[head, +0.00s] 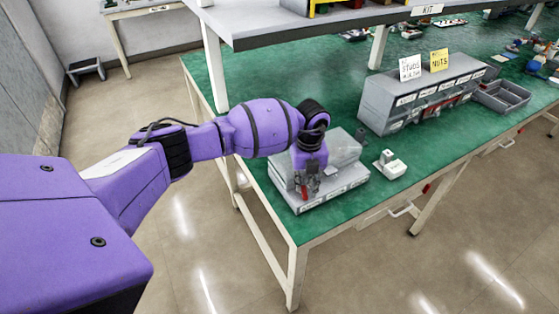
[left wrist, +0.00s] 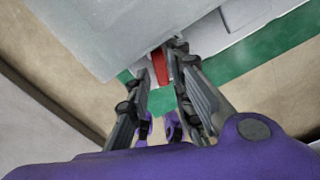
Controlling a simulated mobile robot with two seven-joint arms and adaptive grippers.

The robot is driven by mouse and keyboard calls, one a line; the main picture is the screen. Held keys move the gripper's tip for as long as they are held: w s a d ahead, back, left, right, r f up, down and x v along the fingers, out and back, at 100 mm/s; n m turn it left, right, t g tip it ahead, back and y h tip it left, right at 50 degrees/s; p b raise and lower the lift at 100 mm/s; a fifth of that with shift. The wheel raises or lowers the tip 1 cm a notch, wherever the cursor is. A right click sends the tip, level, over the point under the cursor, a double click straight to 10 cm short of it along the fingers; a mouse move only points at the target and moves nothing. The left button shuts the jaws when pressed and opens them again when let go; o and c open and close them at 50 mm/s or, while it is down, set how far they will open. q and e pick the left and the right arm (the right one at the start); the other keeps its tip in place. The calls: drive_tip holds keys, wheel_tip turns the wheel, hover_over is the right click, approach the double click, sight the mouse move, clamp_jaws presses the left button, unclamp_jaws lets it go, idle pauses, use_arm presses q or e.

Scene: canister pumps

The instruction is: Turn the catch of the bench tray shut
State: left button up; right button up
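The bench tray (head: 335,191) is a low grey box with a pale, partly see-through top, at the near left corner of the green bench. Its red catch (left wrist: 160,62) shows at the tray's edge in the left wrist view. My left gripper (head: 308,192) points down at the tray's near side. The fingers hide part of the catch. My right gripper is in neither view.
A small white block with a knob (head: 391,166) stands right of the tray. A grey labelled bin rack (head: 420,98) stands farther back, with an open grey tray (head: 503,99) beside it. A raised shelf (head: 330,27) spans the back. Green bench top lies clear between them.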

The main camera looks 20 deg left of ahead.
sight(305, 191)
use_arm(q)
wheel_tip(305, 191, up, 10)
drive_tip(key=shift+r, duration=0.15)
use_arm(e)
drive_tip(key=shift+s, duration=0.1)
use_arm(q)
drive_tip(key=shift+w, duration=0.1)
